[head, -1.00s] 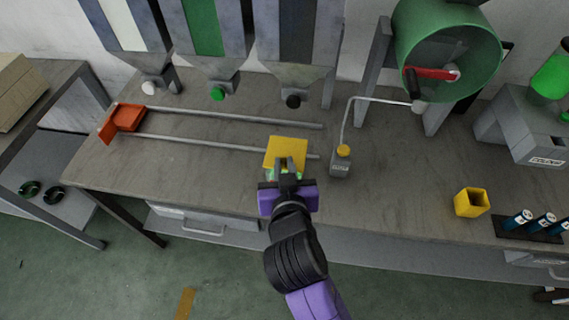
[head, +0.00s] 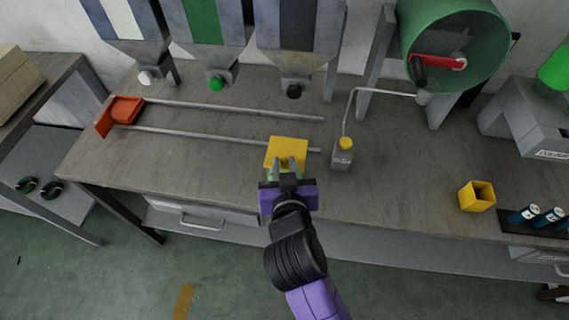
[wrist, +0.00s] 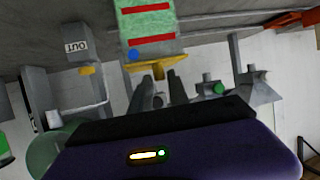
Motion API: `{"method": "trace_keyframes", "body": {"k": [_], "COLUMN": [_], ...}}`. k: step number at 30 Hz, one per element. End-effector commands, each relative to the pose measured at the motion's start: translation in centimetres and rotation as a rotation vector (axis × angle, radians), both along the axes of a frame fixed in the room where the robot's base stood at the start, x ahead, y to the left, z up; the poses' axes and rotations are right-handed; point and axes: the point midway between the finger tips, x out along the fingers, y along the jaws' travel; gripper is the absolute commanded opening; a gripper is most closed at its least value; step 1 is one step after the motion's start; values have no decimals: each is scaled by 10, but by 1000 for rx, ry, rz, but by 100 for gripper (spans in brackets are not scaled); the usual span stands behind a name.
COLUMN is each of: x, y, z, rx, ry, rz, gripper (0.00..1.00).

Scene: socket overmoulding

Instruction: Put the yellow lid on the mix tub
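The yellow lid (head: 287,147) is a flat square plate with a small knob. It lies over the mix tub, which is green with red bands in the wrist view (wrist: 150,24). In that view, upside down, the lid (wrist: 175,61) lies against the tub's top end; I cannot tell if it is fully seated. My gripper (head: 289,165) is at the near side of the lid. Its two fingers are spread, with a gap around the knob (wrist: 158,71), and do not visibly pinch it. In the head view the lid and gripper hide most of the tub.
Two rails (head: 220,141) run left to an orange tray (head: 125,109). Hoppers (head: 297,65) hang behind. A yellow box (head: 477,196) stands at the right. The bench's front left is clear.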

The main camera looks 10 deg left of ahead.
Motion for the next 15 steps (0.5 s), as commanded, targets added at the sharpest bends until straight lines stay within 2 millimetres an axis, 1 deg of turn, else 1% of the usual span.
{"method": "trace_keyframes", "body": {"k": [1, 2, 11, 15], "x": [0, 0, -1, -10], "y": [0, 0, 0, -2], "z": [0, 0, 0, 3], "rx": [0, 0, 0, 0], "ry": [0, 0, 0, -1], "rz": [0, 0, 0, 1], "gripper": [34, 40, 40, 40]}}
